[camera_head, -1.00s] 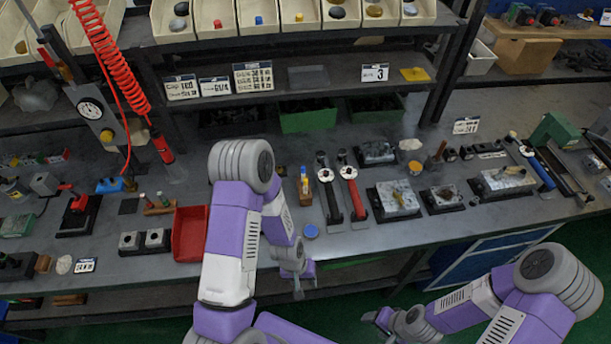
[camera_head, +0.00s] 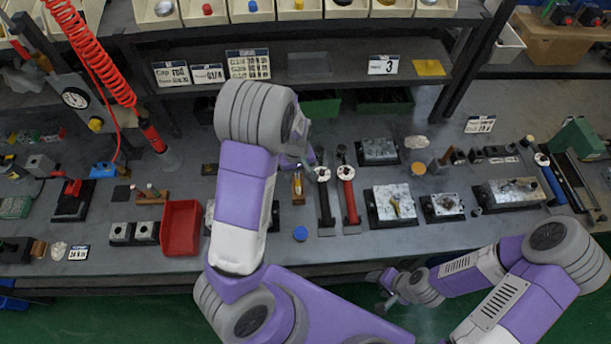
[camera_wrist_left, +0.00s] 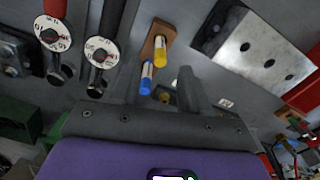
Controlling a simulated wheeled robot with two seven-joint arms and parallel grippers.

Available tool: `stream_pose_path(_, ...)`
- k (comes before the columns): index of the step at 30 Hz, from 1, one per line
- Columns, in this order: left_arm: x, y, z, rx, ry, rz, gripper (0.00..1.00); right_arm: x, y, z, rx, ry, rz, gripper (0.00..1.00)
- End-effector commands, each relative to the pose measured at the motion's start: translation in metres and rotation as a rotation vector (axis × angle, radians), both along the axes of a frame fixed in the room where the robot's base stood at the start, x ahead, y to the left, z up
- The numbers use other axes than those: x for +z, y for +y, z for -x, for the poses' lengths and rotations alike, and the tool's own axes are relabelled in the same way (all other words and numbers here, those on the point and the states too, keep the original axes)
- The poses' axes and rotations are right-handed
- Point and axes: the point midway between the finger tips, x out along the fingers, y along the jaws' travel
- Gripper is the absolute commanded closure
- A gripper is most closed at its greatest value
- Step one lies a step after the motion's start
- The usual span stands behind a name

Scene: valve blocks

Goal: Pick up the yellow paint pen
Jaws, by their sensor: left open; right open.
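The yellow paint pen (camera_wrist_left: 160,52) stands in a small wooden holder (camera_wrist_left: 155,35) beside a blue pen (camera_wrist_left: 146,78) in the left wrist view. In the head view the holder (camera_head: 298,188) is on the bench, just below my left gripper (camera_head: 303,158), which is partly hidden by its own arm. The left gripper is open and empty; in the wrist view the pens show between its dark fingers, and I cannot tell the remaining distance. My right gripper (camera_head: 380,288) is open and empty, low in front of the bench edge.
Two valve tools with white dials, one black-handled (camera_head: 325,200) and one red-handled (camera_head: 348,200), lie just right of the holder. A red bin (camera_head: 181,228) and metal valve blocks (camera_head: 394,204) stand to either side. A shelf (camera_head: 310,68) is behind.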

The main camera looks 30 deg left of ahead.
Motion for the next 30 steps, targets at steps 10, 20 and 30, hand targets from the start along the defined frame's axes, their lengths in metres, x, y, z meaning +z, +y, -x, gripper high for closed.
stream_pose_path(10,-0.029,0.0,0.0,0.002,0.003,-0.001,0.54,-0.004,0.0,0.0,0.0,0.001,0.0,0.39)
stream_pose_path(20,-0.072,-0.001,-0.003,0.001,0.001,-0.001,0.54,-0.006,0.0,0.0,0.0,0.0,0.0,0.39)
stream_pose_path(30,-0.075,-0.001,-0.003,0.001,-0.001,-0.001,0.63,-0.006,0.0,0.0,0.0,0.0,0.0,0.39)
